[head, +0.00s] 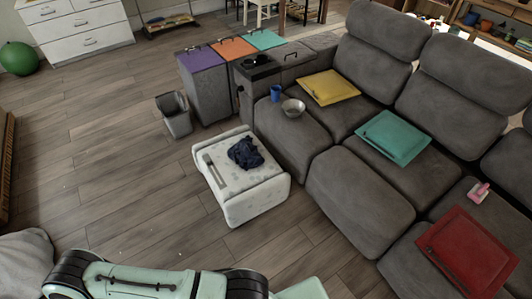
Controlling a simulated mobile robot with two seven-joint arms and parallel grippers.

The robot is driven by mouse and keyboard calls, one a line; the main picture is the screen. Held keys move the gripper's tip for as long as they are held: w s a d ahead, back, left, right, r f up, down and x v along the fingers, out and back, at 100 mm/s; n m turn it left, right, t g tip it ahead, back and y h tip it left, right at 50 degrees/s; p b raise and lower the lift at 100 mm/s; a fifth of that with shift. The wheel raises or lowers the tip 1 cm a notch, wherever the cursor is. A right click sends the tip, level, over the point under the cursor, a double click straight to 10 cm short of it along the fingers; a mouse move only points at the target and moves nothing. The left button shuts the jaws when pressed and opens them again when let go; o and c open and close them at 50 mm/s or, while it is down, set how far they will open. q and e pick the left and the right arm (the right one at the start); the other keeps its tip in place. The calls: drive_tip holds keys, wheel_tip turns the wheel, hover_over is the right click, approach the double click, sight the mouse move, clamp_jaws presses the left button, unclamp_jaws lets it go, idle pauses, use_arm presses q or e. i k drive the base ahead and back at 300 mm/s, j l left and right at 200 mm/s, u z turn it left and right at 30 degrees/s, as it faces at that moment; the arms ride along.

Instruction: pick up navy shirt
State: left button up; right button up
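The navy shirt (245,153) lies crumpled in a small heap on the white speckled ottoman (255,192), toward its far side. A grey strip-shaped item (214,171) lies on the ottoman just left of the shirt, apart from it. Part of my pale green arm shows along the bottom edge, short of the ottoman. Neither gripper shows in the head view, and nothing touches the shirt.
A grey sofa (358,193) stands right of the ottoman, with yellow (328,87), teal (393,137) and red (467,252) flat items on its seats. A grey bin (175,115) stands behind left. Wooden floor (130,190) left of the ottoman is clear.

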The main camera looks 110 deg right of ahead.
sight(244, 154)
drive_tip(key=z, duration=3.6)
drive_tip(key=i+l+z, duration=0.35)
drive_tip(key=i, duration=0.65)
drive_tip(key=i+j+z, duration=0.15)
drive_tip(key=i+z, duration=0.2)
drive_tip(key=i, duration=0.6)
